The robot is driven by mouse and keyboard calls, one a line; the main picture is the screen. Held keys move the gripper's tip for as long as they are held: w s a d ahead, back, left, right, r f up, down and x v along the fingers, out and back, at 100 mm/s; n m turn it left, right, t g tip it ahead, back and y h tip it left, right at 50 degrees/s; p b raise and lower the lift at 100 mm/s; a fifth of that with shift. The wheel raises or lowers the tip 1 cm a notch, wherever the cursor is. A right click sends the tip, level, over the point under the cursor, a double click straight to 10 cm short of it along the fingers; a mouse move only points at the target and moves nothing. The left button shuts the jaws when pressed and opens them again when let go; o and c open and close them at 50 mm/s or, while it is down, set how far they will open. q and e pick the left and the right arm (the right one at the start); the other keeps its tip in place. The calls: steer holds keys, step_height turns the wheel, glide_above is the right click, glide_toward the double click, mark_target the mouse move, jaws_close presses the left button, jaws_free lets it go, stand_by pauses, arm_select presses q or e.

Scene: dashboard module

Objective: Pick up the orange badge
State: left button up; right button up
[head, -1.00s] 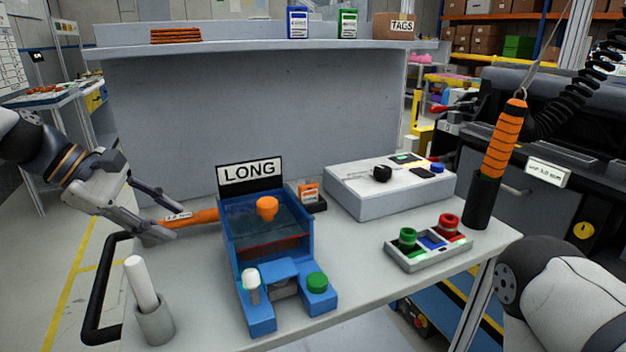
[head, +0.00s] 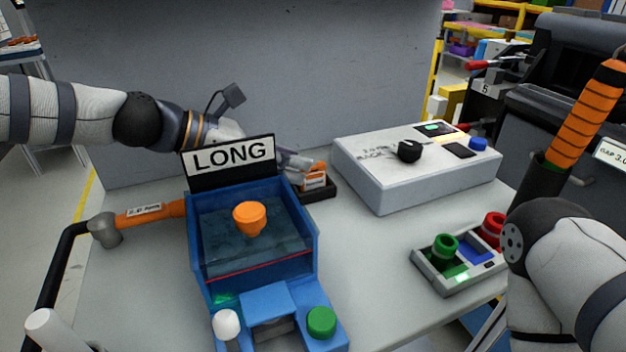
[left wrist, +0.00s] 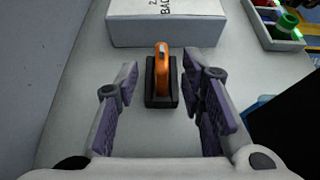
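The orange badge (head: 313,175) stands upright in a small black holder (head: 322,191) behind the blue box, right of the LONG sign. In the left wrist view the badge (left wrist: 162,68) shows edge-on in its holder (left wrist: 161,95). My left gripper (left wrist: 166,85) is open, with one finger on each side of the badge and holder and a gap to both. In the head view the left gripper (head: 295,163) is mostly hidden behind the LONG sign. My right gripper is out of the head view; only part of that arm shows at the lower right.
The blue box (head: 313,240) with an orange knob and LONG sign (head: 230,156) stands in front of the badge. A white control box (head: 385,185) sits to its right. A small tray (head: 440,285) holds green and red pieces. A hammer (head: 135,217) lies left. A grey panel stands behind.

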arm_select(q)
steer(key=x, duration=0.3)
steer(key=shift+d, duration=0.4)
jaws_close()
steer(key=shift+r, duration=0.1)
step_height(320, 180, up, 10)
steer(key=shift+p, duration=0.35)
